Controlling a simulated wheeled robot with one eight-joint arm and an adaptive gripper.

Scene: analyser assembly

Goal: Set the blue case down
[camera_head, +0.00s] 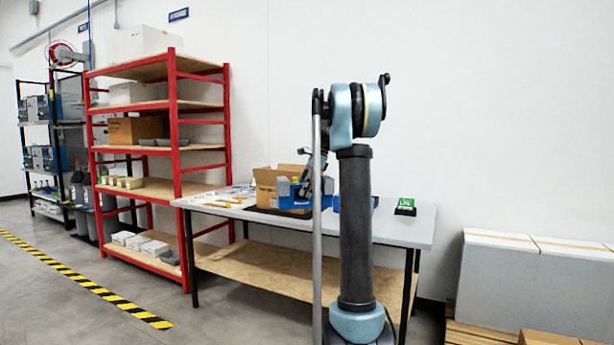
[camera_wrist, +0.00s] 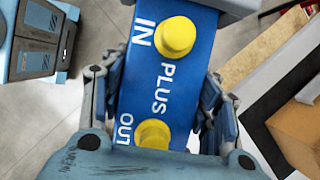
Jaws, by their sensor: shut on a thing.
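The blue case (camera_wrist: 160,75) fills the middle of the wrist view, with yellow knobs and the white words IN, PLUS and OUT on its face. My gripper (camera_wrist: 158,105) is shut on it, with one finger on each side. In the head view the case (camera_head: 287,202) shows as blue beside my gripper (camera_head: 312,188), over the grey-topped table (camera_head: 408,228) and in front of an open cardboard box (camera_head: 266,182). My arm hides part of this area. Whether the case touches the tabletop cannot be told.
A small green-faced device (camera_head: 405,204) stands at the table's right end. Papers and small items lie on its left part. A red shelf rack (camera_head: 174,170) stands at the left, and large grey boxes (camera_head: 497,280) stand at the right. The tabletop near the green device looks clear.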

